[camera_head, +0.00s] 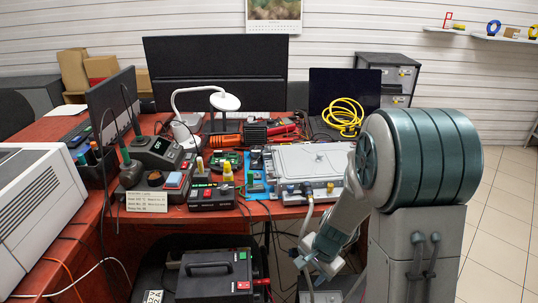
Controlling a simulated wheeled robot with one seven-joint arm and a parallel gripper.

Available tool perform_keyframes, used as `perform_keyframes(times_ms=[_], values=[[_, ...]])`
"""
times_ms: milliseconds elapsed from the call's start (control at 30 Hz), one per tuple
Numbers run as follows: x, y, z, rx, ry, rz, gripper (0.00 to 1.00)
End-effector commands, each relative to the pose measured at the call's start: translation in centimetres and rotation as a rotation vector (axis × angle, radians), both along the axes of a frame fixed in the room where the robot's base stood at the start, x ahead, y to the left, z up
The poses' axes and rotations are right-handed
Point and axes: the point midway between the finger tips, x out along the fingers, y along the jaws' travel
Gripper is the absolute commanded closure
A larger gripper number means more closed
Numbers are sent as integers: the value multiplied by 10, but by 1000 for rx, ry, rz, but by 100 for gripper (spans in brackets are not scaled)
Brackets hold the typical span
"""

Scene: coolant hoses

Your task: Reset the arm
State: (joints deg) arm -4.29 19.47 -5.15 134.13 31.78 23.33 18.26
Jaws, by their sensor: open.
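My arm reaches down in front of the table's right part. My gripper (305,262) is at its lower end, below the table edge, small in the view. Its jaws are open, and I see nothing clearly held between them. A flat grey unit (312,160) with a metal lid lies on the table above it. A pale hose (308,215) hangs from the unit's front edge and runs down close to my gripper. I cannot tell whether they touch. My arm hides part of the unit's right side and the floor behind.
The red table (60,225) holds monitors, a white lamp (188,100), a soldering station (155,152) and small instruments. A black case (213,275) stands below the table, left of my gripper. A coiled yellow cable (343,115) lies at the back. Tiled floor is free at right.

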Motion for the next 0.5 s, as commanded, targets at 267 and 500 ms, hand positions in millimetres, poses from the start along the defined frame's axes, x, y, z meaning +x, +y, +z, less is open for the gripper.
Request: perform_keyframes(times_ms=[267, 500], values=[[-32, 2, 144, -29, -103, 291, 55], [-75, -8, 242, -120, -165, 524, 55]])
